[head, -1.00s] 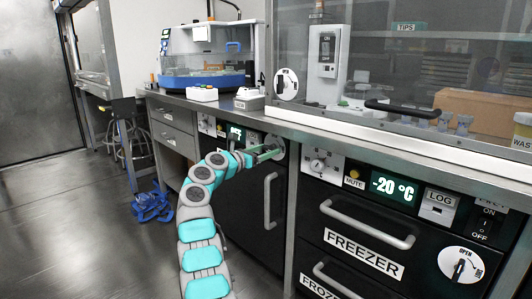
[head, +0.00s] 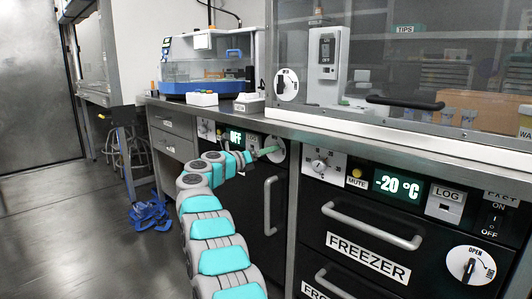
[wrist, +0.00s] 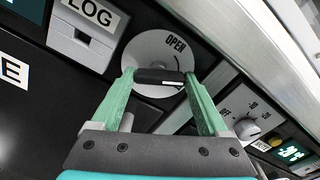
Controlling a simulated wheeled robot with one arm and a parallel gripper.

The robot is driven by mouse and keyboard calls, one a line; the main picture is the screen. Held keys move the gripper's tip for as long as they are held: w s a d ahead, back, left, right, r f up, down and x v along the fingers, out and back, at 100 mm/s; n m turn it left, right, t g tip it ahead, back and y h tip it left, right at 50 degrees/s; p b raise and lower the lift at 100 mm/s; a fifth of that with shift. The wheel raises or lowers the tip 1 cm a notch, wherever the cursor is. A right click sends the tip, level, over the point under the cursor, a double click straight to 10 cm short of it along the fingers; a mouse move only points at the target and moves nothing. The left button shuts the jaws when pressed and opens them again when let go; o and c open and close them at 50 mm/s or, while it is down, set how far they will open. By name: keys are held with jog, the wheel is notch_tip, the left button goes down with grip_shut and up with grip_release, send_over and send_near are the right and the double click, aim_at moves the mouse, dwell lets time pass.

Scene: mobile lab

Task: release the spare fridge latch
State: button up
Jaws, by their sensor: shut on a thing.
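The fridge latch is a round white dial (head: 275,148) at the upper right of the black left-hand fridge front (head: 252,205). In the wrist view the dial (wrist: 148,48) fills the upper middle, with the word OPEN on its rim. Its black handle (wrist: 158,77) lies nearly level across the picture. My gripper (wrist: 160,75) has its two green fingers on the handle's two ends, shut on it. In the head view my gripper (head: 270,150) reaches the dial from the left, and its fingertips partly cover it.
The fridge's bar handle (head: 270,205) stands out below the dial. The freezer (head: 372,215), with its own latch dial (head: 470,266), is to the right. The bench edge (head: 345,137) runs just above.

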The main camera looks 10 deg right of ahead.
jog(key=shift+w+a+r+n+p, duration=0.1)
jog(key=shift+n+p, duration=3)
jog(key=shift+p, duration=0.55)
jog(key=shift+r+n+p, duration=0.1)
jog(key=shift+n+p, duration=3)
jog(key=shift+p, duration=0.5)
jog(key=shift+f, duration=0.1)
jog(key=o, duration=1.2)
jog(key=shift+o, duration=0.2)
jog(key=b+v, duration=0.1)
jog(key=v, duration=0.6)
jog(key=shift+s+a, duration=0.25)
jog(key=shift+a, duration=0.05)
